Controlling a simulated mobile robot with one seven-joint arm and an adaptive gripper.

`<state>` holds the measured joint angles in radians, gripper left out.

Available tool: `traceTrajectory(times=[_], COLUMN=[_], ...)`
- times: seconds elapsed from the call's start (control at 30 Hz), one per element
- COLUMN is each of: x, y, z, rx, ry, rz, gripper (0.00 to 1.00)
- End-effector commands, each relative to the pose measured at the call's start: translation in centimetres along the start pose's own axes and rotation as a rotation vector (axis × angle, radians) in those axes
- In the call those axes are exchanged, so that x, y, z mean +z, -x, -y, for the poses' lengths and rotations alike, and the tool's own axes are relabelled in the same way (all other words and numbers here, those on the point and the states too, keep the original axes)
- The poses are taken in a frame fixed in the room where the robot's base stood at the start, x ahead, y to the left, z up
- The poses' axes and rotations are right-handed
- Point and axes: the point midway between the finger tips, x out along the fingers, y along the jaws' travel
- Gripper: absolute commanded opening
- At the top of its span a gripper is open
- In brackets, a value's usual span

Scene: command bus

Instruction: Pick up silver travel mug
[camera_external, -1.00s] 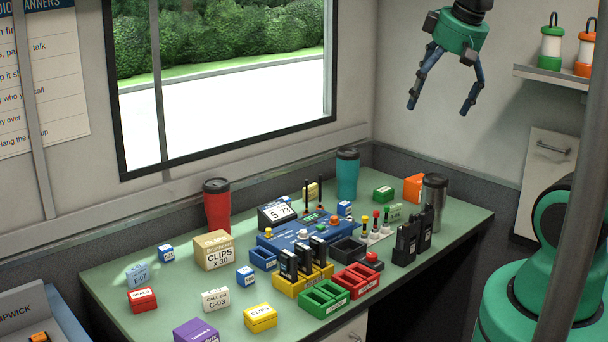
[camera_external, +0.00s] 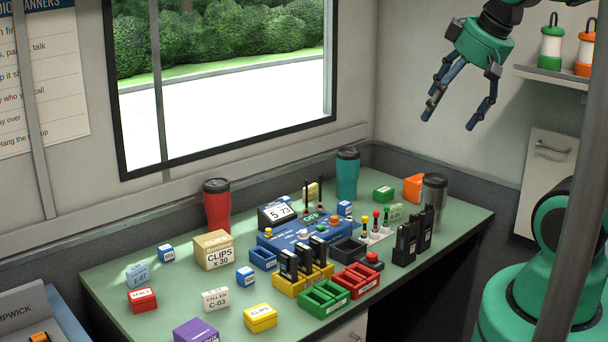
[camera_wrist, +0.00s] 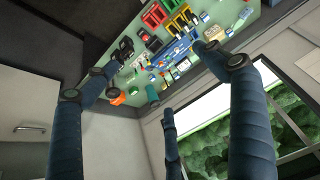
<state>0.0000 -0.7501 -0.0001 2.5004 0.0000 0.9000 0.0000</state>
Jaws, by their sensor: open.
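The silver travel mug (camera_external: 434,192) has a dark lid and stands upright at the right end of the green table. In the wrist view I cannot clearly pick the mug out among the small objects near the left finger. My gripper (camera_external: 457,112) is open and empty. It hangs in the air well above the mug and a little to its right. Its spread blue fingers also show in the wrist view (camera_wrist: 165,85).
The radios (camera_external: 413,236) stand close to the mug. An orange block (camera_external: 413,188), a green box (camera_external: 383,194) and a teal mug (camera_external: 347,174) are to its left. A red mug (camera_external: 217,205) stands farther left. A shelf with lanterns (camera_external: 551,48) is on the right wall.

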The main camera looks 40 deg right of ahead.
Motion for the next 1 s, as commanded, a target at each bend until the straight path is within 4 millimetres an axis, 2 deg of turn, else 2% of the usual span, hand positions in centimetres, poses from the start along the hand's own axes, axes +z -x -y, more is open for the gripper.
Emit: traceTrajectory(times=[0.27,0.47,0.77,1.0], x=[-0.9,-3.5,-9.1,-12.6], y=[-0.2,-1.4,-5.3,-9.9], z=[-0.5,-2.1,-7.1,-12.5], rx=[0.007,0.026,0.055,0.060], ry=[0.006,0.027,0.079,0.120], rz=[0.011,0.050,0.145,0.225], gripper=[0.85,0.85,0.85,0.85])
